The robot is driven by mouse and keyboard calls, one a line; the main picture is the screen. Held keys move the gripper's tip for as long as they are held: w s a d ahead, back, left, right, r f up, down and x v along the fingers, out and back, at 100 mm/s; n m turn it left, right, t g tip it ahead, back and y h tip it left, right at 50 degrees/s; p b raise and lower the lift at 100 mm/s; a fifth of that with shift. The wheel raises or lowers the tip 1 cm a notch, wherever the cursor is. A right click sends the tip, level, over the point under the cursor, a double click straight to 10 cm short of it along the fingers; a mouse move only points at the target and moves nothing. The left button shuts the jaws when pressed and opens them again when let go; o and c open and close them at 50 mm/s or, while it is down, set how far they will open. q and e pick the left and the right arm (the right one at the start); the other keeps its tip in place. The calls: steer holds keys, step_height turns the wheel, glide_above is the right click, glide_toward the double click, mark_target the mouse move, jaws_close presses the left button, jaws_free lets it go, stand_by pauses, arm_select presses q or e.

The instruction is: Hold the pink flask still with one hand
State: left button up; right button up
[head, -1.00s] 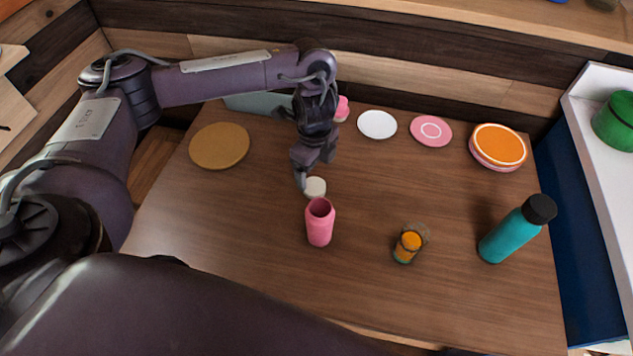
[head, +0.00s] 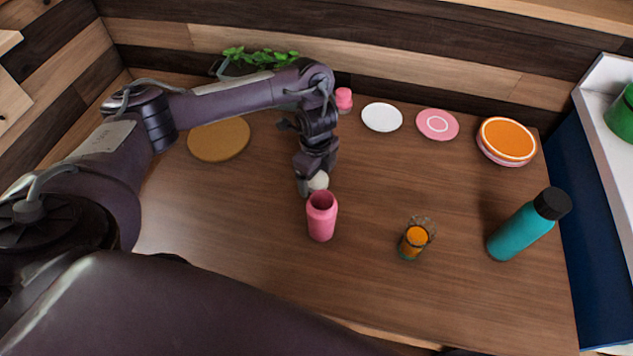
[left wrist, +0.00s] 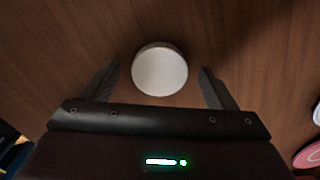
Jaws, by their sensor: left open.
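The pink flask (head: 321,217) stands upright on the wooden table near the middle of the head view, its top open. My left gripper (head: 316,178) is open just behind the flask, pointing down, and is apart from it as far as I can tell. A small white round piece (head: 319,181) lies under the gripper, partly hidden by it. In the left wrist view the white piece (left wrist: 159,70) shows between the two spread fingers, touching neither. The flask does not show in the left wrist view. My right gripper is not in view.
An orange-filled glass (head: 415,240) and a teal bottle (head: 522,232) with a black cap stand to the right. A white plate (head: 382,117), a pink plate (head: 437,124), an orange-topped stack (head: 507,140), a small pink object (head: 343,99) and a round brown board (head: 219,139) lie behind.

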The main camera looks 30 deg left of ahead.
mark_target(317, 179)
arm_select(q)
steer(key=shift+f, duration=0.1)
steer(key=shift+c, duration=0.3)
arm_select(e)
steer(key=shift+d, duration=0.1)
arm_select(q)
steer(key=c, duration=1)
steer(key=shift+r+p, duration=0.4)
steer(key=shift+r, duration=0.25)
step_height(317, 179, up, 19)
steer(key=p, duration=0.6)
steer(key=shift+f+p, duration=0.15)
steer(key=shift+p, duration=0.2)
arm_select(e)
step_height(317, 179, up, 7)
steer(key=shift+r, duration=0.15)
